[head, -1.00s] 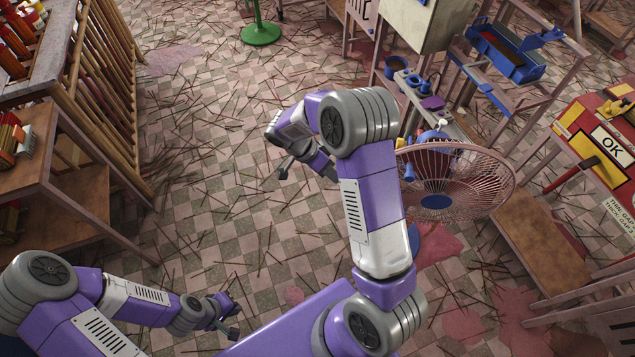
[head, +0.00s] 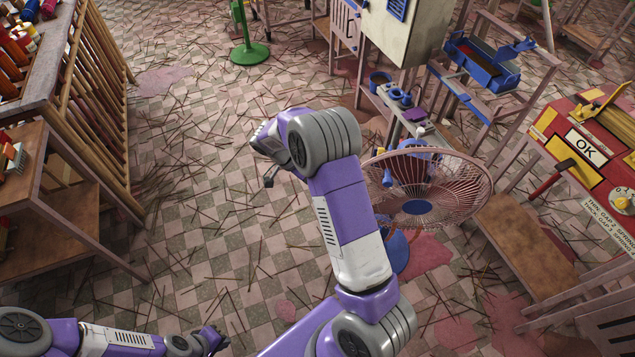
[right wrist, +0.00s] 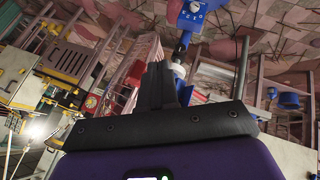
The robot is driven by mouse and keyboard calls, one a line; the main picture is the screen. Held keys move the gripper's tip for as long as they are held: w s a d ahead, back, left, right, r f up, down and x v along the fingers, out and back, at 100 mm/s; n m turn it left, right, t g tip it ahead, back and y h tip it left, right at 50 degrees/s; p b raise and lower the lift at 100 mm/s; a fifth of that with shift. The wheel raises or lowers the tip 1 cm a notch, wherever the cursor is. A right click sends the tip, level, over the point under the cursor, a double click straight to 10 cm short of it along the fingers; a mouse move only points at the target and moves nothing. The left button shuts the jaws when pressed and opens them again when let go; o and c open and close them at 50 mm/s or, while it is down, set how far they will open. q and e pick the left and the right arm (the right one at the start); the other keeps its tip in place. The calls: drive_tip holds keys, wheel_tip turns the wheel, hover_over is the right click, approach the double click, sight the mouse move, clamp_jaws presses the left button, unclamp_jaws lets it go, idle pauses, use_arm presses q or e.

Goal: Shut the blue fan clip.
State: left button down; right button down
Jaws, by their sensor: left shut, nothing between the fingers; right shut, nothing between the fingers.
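A fan with a pink wire cage (head: 462,195) and a blue hub (head: 417,207) stands right of my right arm in the head view. Blue parts show behind and below its cage, including a round blue base (head: 394,252). I cannot make out which part is the clip or whether it is open. My right gripper (head: 268,181) is left of the fan, apart from it, mostly hidden behind my right arm. In the right wrist view its dark fingers (right wrist: 163,88) are shut and empty. My left gripper (head: 214,338) is shut and empty low at the lower left, far from the fan.
A bench with blue and purple items (head: 412,112) stands behind the fan. A blue trough (head: 482,62) sits on a rack beyond. A red and yellow OK panel (head: 588,143) is at right, above a wooden bench (head: 525,240). Shelves (head: 70,225) line the left. Sticks litter the open floor.

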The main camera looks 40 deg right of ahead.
drive_tip(key=w+a+r+p, duration=0.3)
drive_tip(key=a+r, duration=0.5)
drive_tip(key=shift+w+a, duration=0.35)
drive_tip(key=shift+f, duration=0.1)
idle(0.4)
